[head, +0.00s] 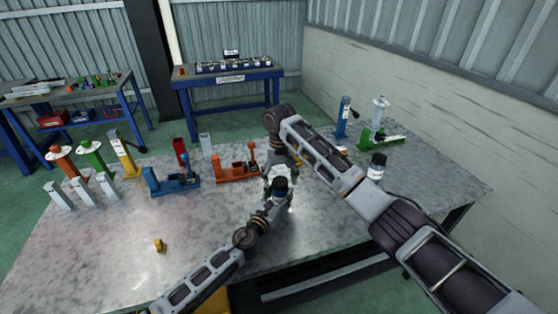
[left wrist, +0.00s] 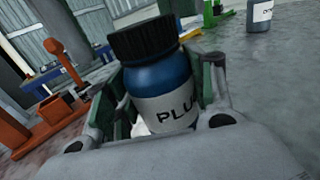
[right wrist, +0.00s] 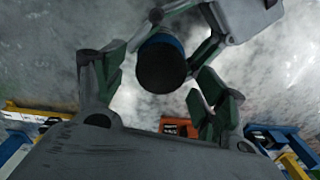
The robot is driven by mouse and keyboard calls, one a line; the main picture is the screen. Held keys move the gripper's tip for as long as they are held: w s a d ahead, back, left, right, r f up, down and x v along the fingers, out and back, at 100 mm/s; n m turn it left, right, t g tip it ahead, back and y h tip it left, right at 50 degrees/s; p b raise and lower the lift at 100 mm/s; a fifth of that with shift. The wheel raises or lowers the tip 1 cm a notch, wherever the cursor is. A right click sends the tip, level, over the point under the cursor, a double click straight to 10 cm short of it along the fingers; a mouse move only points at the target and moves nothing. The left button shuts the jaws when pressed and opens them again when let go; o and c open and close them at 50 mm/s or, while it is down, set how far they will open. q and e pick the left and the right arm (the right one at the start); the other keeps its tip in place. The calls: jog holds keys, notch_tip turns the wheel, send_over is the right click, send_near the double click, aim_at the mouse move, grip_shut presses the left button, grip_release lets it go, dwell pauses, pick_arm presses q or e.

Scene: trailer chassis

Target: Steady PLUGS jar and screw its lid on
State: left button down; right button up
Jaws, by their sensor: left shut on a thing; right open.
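The PLUGS jar (left wrist: 160,82) is blue with a white label and looks upright in the head view (head: 278,194). Its black ribbed lid (left wrist: 142,38) sits on its mouth; I cannot tell how tight it is. My left gripper (left wrist: 165,108) is shut around the jar's body below the lid. My right gripper (right wrist: 163,88) is open above the jar and points down. In the right wrist view the lid (right wrist: 161,68) lies between its fingers, with gaps at the sides. The jar's lower part is hidden by the left gripper.
Another jar with a dark lid (head: 376,166) stands to the right, behind my right forearm. An orange jack (head: 238,170) and a blue jack (head: 171,181) stand to the left. A small yellow part (head: 159,245) lies front left. The table front is mostly clear.

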jog(key=shift+a+n, duration=0.1)
jog(key=shift+n, duration=2.6)
jog(key=shift+s+n, duration=0.1)
jog(key=shift+n, duration=2.5)
jog(key=shift+s+a+n, duration=0.1)
jog(key=shift+n, duration=2.7)
jog(key=shift+s+n, duration=0.1)
jog(key=shift+n, duration=2.4)
jog(key=shift+r, duration=4)
pick_arm(q)
jog(key=shift+c, duration=2.4)
grip_release()
